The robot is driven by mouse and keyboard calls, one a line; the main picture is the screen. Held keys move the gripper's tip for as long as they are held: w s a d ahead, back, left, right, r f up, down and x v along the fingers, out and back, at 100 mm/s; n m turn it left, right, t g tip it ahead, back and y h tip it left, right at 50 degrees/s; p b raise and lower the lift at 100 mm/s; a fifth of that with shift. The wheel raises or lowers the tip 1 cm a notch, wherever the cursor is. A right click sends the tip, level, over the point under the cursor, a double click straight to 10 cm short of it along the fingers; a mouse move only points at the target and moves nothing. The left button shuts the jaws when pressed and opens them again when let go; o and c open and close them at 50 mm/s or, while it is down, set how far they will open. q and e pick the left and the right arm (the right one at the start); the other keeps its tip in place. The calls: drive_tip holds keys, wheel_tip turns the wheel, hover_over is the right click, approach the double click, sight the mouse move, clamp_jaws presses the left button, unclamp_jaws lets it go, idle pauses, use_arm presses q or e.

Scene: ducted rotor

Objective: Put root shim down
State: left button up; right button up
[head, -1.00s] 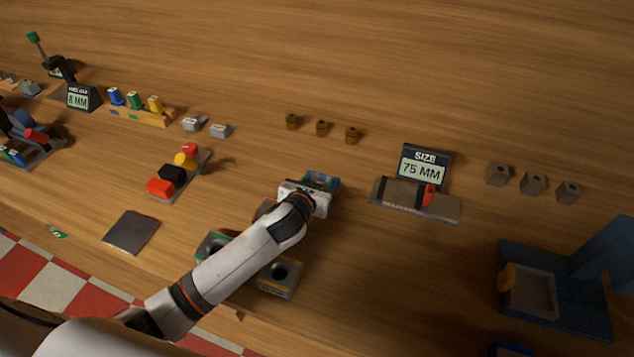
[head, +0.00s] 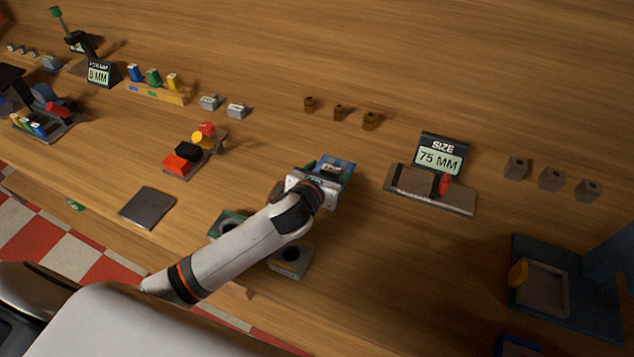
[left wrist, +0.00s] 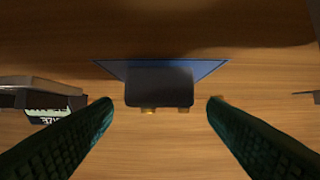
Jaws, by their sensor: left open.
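My left gripper (left wrist: 160,112) is open, with its two dark green fingers spread wide in the left wrist view. Between them shows a dark rectangular block (left wrist: 160,85) in front of a flat blue piece (left wrist: 212,67); neither finger visibly touches the block. In the head view the left hand (head: 318,188) is over the middle of the table, at the near side of a blue item (head: 338,167). The hand partly covers that item. I cannot tell which piece is the root shim. My right gripper is not in view.
A size display (head: 440,155) and its grey fixture (head: 430,193) stand right of the hand. Small brown cylinders (head: 340,112) stand behind it. Dark-holed blocks (head: 292,258) lie under the forearm. A dark square plate (head: 147,207) lies left. Table is clear between hand and brown cylinders.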

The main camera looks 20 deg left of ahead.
use_arm(q)
drive_tip(key=v, duration=0.8)
drive_tip(key=shift+s+r, duration=0.1)
drive_tip(key=shift+s, duration=0.2)
